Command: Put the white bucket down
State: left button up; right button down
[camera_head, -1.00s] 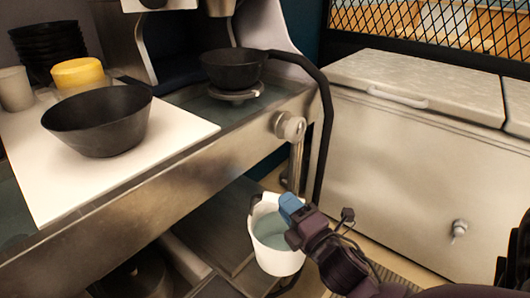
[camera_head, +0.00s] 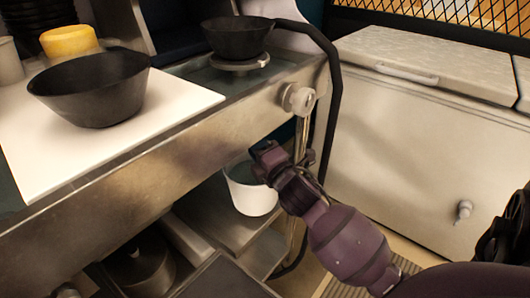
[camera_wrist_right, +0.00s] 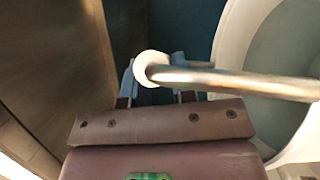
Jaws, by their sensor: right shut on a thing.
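The white bucket (camera_head: 250,193) hangs upright at the lower shelf (camera_head: 218,222), under the steel counter's edge. Its inside looks pale blue-green. My right gripper (camera_head: 264,156) is above its rim. In the right wrist view the gripper (camera_wrist_right: 155,72) is shut on the bucket's metal handle (camera_wrist_right: 235,82) at its white grip, and the bucket's rim (camera_wrist_right: 226,38) curves at the right. Whether the bucket's bottom touches the shelf I cannot tell. My left gripper is not in view.
The counter's front (camera_head: 165,147) and a tap-like knob (camera_head: 298,99) are close above the bucket. A black bowl (camera_head: 95,88) stands on a white board (camera_head: 185,100); another black bowl (camera_head: 238,38) stands behind. A dark pot (camera_head: 140,265) is lower left. A white chest freezer (camera_head: 410,135) stands right.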

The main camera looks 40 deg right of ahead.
jog(key=shift+w+d+r, duration=0.1)
jog(key=shift+w+r, duration=0.05)
jog(key=shift+w, duration=0.4)
jog(key=shift+w+d+r, duration=0.1)
jog(key=shift+w+r, duration=0.05)
jog(key=shift+w, duration=0.4)
jog(key=shift+w+f+b, duration=0.1)
jog(key=shift+w+b, duration=0.2)
jog(key=shift+w, duration=0.1)
pick_arm(q)
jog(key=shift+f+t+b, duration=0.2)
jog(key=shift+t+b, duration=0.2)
jog(key=shift+b, duration=0.5)
pick_arm(e)
notch_tip(320, 180, down, 3)
jog(key=shift+f, duration=0.15)
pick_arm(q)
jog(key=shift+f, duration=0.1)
pick_arm(e)
jog(key=shift+f, duration=0.1)
jog(key=c, duration=0.9)
grip_release()
jog(key=shift+f, duration=0.2)
jog(key=shift+c, duration=0.2)
jog(key=shift+s+r, duration=0.1)
